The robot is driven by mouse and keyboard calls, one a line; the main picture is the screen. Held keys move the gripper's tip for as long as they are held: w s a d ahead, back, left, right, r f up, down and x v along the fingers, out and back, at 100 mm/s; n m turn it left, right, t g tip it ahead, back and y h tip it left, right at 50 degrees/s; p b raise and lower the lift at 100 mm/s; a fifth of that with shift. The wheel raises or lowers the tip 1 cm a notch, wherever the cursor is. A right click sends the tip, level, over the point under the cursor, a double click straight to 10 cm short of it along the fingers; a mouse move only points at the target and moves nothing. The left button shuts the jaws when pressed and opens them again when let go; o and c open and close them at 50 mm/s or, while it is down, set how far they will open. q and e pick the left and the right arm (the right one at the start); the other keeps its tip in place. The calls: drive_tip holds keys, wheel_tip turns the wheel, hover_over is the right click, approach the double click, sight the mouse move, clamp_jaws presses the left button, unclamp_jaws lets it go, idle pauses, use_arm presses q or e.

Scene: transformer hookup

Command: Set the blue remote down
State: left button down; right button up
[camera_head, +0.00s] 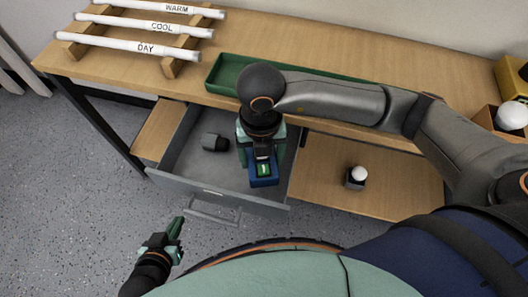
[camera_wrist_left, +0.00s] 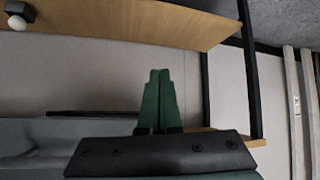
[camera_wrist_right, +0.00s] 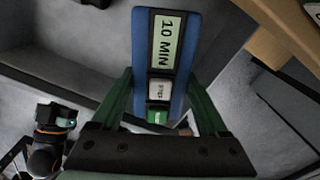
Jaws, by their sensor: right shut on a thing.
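The blue remote (camera_head: 264,182) is in my right gripper, over the front part of the open grey drawer (camera_head: 183,150). In the right wrist view the remote (camera_wrist_right: 140,60) has a display reading "10 MIN", a grey button and a green button. My right gripper (camera_wrist_right: 163,108) is shut on it, one green finger on each side. I cannot tell whether the remote touches the drawer. My left gripper (camera_head: 174,232) is away from the drawer, in front and to the left. Its fingers (camera_wrist_left: 158,100) are together and empty.
A dark grey cylinder (camera_head: 214,142) lies in the drawer. A white bulb in a dark socket (camera_head: 355,178) stands on the lower shelf (camera_head: 325,165). On the worktop are a green tray (camera_head: 222,76) and a rack with labelled tubes (camera_head: 140,46).

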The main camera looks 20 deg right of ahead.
wheel_tip(320, 180, down, 4)
drive_tip(key=shift+r, duration=0.15)
drive_tip(key=w+d, duration=0.2)
drive_tip(key=w, duration=0.1)
drive_tip(key=shift+w+d+f+b, duration=0.15)
drive_tip(key=shift+w+f+b, duration=0.1)
drive_tip(key=shift+b, duration=0.05)
drive_tip(key=shift+f, duration=0.35)
drive_tip(key=shift+f, duration=0.15)
drive_tip(key=o, duration=1.1)
drive_tip(key=shift+f, duration=0.1)
drive_tip(key=shift+c, duration=0.2)
drive_tip(key=o, duration=0.4)
drive_tip(key=shift+c, duration=0.2)
